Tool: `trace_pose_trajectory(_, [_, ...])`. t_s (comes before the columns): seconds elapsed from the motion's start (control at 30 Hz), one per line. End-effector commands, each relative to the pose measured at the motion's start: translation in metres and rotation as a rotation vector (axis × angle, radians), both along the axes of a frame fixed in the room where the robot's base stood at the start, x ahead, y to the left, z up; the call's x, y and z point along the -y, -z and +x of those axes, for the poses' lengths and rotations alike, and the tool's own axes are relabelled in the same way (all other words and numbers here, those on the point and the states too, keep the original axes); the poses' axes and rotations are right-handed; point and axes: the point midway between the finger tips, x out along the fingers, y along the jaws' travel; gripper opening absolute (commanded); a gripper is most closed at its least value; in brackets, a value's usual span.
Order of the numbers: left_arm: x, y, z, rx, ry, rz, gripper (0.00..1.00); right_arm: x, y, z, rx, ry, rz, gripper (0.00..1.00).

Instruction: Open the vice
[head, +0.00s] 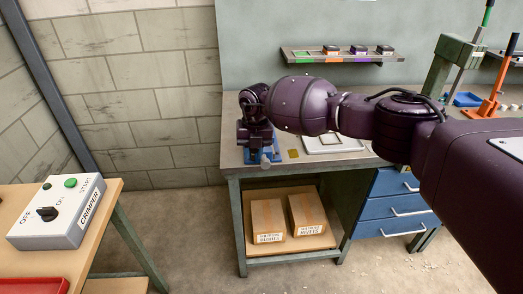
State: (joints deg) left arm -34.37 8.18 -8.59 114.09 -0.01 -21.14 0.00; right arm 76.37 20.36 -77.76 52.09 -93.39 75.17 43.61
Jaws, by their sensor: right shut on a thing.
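The blue vice (263,157) sits on the front left part of the workbench (236,160). Its grey screw end points toward me over the bench's front edge. My dark purple right arm reaches in from the right, and my right gripper (257,137) is down at the vice, shut on its handle. The wrist and fingers hide most of the vice, so I cannot tell how far its jaws are apart. My left gripper is not in view.
A yellow piece (293,154) and a white tray (335,143) lie right of the vice. A green press (447,70) and an orange lever tool (489,98) stand at right. The crimper control box (60,212) is on a table at left. Open floor lies between.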

Motion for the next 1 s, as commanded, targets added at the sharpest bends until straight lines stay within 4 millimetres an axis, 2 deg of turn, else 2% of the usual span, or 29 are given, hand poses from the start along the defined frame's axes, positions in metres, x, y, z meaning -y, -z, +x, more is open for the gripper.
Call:
trace_pose_trajectory(0.03, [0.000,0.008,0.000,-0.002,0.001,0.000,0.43,-0.007,0.008,-0.002,-0.001,-0.007,-0.048,0.00])
trace_pose_trajectory(0.37, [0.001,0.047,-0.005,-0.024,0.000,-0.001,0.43,-0.029,0.029,-0.003,0.007,-0.005,-0.361,0.00])
trace_pose_trajectory(0.7, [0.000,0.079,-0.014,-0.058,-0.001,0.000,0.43,-0.040,0.049,-0.004,0.002,-0.004,-0.370,0.00])
trace_pose_trajectory(1.0, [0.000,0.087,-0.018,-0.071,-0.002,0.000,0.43,-0.043,0.056,-0.004,0.007,-0.001,-0.493,0.00])
